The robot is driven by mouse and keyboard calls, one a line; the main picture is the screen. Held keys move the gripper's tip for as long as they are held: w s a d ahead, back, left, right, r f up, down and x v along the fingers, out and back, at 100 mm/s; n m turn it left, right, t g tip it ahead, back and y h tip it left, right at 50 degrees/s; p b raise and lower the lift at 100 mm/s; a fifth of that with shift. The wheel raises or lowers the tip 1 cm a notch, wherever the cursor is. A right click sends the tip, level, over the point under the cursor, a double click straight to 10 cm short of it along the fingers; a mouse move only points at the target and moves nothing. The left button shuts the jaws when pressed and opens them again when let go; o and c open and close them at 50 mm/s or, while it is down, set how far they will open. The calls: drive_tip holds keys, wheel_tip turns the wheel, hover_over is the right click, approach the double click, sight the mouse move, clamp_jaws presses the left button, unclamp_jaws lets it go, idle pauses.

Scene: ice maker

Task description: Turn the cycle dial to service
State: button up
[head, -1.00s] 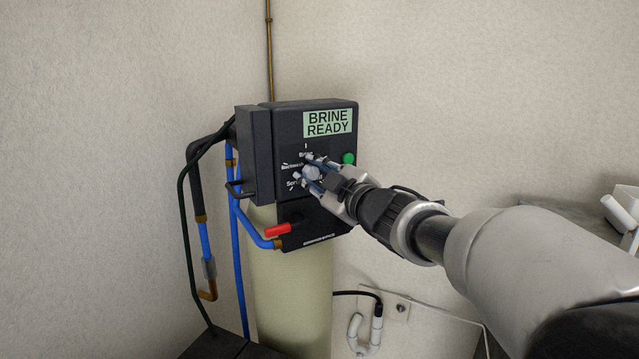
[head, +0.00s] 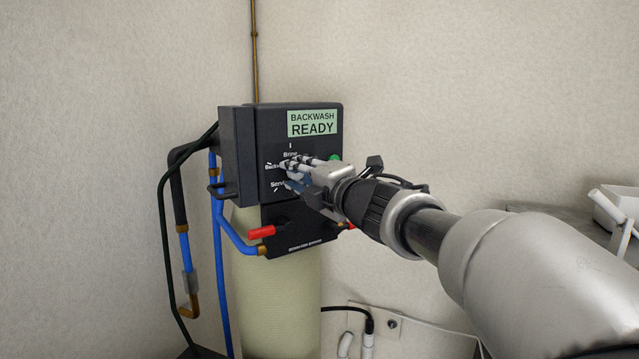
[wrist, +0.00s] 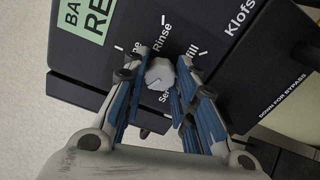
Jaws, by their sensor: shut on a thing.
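The cycle dial is a light grey knob (wrist: 160,74) on the front of a black control head (head: 262,125). In the wrist view it sits between the fingertips of my gripper (wrist: 158,80), which is shut on it. In the head view my gripper (head: 290,172) covers most of the dial. The labels Brine, Backwash and Service show in part around it. The display (head: 312,123) reads "BACKWASH READY". The dial's pointer is hard to make out.
A green button (head: 335,157) sits right of the dial, partly behind my gripper. A red lever (head: 261,232) is below on the lower black block. Blue pipes (head: 222,270) and a dark hose run down the left side. A pale tank (head: 275,300) stands underneath.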

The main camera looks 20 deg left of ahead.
drive_tip(key=n+b, duration=0.3)
drive_tip(key=n, duration=0.4)
drive_tip(key=shift+f+b, duration=0.15)
drive_tip(key=shift+b, duration=0.15)
drive_tip(key=n+b, duration=0.1)
drive_tip(key=n, duration=0.3)
drive_tip(key=shift+n, duration=1.5)
drive_tip(key=o, duration=1.1)
drive_tip(key=shift+c, duration=0.2)
drive_tip(key=v, duration=1.2)
